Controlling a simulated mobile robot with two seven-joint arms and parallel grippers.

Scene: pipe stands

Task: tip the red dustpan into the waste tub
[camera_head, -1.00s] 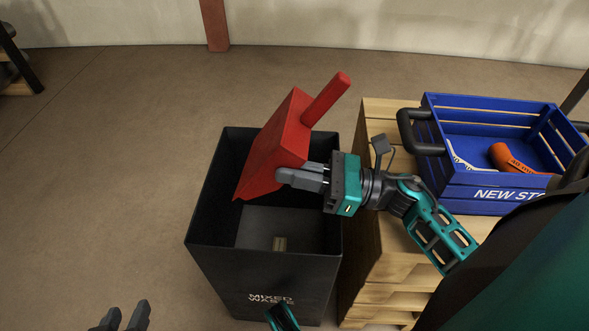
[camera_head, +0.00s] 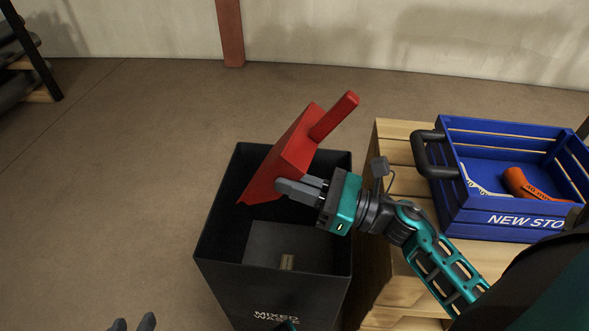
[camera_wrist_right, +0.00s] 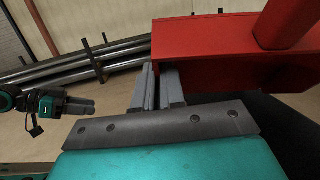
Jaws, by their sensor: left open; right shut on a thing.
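The red dustpan (camera_head: 286,160) is held tilted over the black waste tub (camera_head: 222,262), its lip pointing down into the tub and its handle up to the right. My right gripper (camera_head: 298,188) is shut on the dustpan's side edge; the red body also shows beside the fingers in the right wrist view (camera_wrist_right: 215,50).
A blue crate (camera_head: 470,215) marked "NEW STO…" stands on a wooden pallet stack (camera_head: 395,160) right of the tub, holding an orange piece (camera_head: 525,184) and a white piece. Pipes on a rack (camera_wrist_right: 110,58) show in the right wrist view. Floor left of the tub is clear.

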